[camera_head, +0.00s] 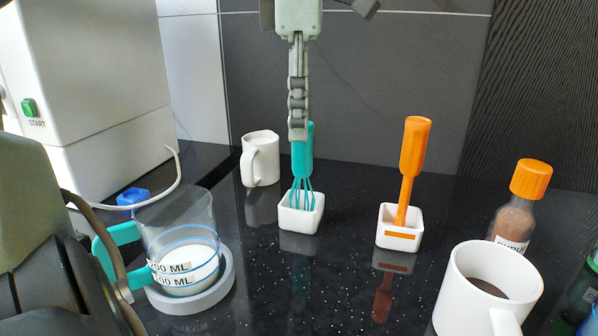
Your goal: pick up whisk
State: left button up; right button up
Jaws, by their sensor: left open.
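The teal whisk (303,160) stands upright in a small white square holder (301,216), its wires down inside the holder. My left gripper (298,132) reaches down from the top centre, seen edge-on with its fingers lined up one behind the other. It is open, and its fingertips overlap the upper part of the whisk handle in the picture. The top of the handle is partly hidden behind the finger. I cannot tell whether the handle is between the fingers or touching them. My right gripper is not in view.
An orange-handled tool (413,152) stands in a second white holder (399,236) to the right. A white mug (261,160) is behind left. A beaker (178,235) with liquid stands front left. Another mug (462,294) and an orange-capped bottle (514,222) are right. A white machine (105,90) is left.

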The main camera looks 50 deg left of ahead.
aim_at(301, 158)
pick_arm(q)
notch_tip(301, 158, down, 7)
jog(key=shift+d+r, duration=0.1)
jog(key=shift+d, duration=0.05)
grip_shut()
dwell(0.5)
